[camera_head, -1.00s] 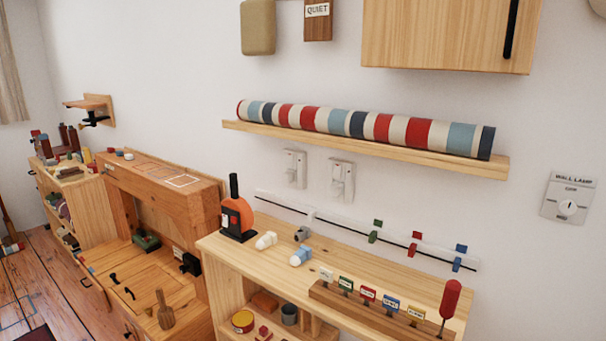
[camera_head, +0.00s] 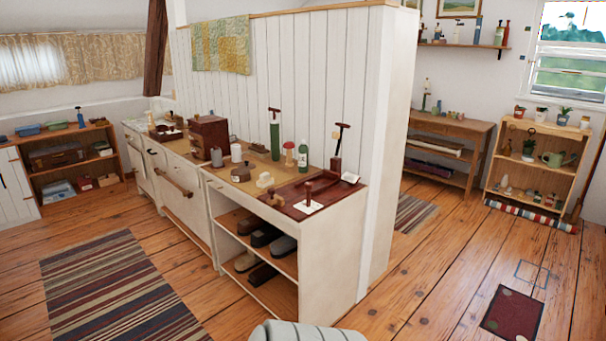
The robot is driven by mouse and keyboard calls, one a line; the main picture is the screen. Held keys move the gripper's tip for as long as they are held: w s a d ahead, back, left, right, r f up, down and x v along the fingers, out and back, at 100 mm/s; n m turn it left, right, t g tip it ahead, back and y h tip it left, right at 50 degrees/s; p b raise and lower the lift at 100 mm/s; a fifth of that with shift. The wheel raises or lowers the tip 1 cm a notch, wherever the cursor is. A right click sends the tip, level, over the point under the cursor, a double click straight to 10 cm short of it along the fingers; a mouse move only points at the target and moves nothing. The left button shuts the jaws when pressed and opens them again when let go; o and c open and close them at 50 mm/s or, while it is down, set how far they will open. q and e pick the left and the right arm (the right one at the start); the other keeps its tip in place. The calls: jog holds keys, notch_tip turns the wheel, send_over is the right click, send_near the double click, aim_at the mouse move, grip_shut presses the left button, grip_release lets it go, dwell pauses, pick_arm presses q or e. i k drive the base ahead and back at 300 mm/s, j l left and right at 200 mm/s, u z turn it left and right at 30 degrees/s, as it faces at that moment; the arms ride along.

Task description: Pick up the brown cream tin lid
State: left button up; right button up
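A small round brown tin (camera_head: 240,173) stands on the counter of the white partition unit (camera_head: 330,262). It may be the cream tin with its lid, but it is too small to tell whether the lid is on or apart. A cream brush-like item (camera_head: 265,181) and a dark red mat (camera_head: 287,199) lie to its right on the same counter. Neither of my grippers is in view.
Bottles, a wooden box (camera_head: 208,136) and a green cylinder with a handle (camera_head: 275,140) crowd the counter. Shoes (camera_head: 284,246) fill the shelves below. A striped rug (camera_head: 115,285) lies on the left floor. The wood floor before the unit is clear.

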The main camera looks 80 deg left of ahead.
aim_at(247, 164)
jog(key=u, duration=3.2)
jog(key=i+j+z, duration=0.15)
jog(key=i+j, duration=0.2)
jog(key=i, duration=0.25)
jog(key=i+j+z, duration=0.1)
jog(key=i+j, duration=0.3)
jog(key=i, duration=0.2)
jog(key=i+j+z, duration=0.15)
jog(key=i+j, duration=0.35)
jog(key=i, duration=0.1)
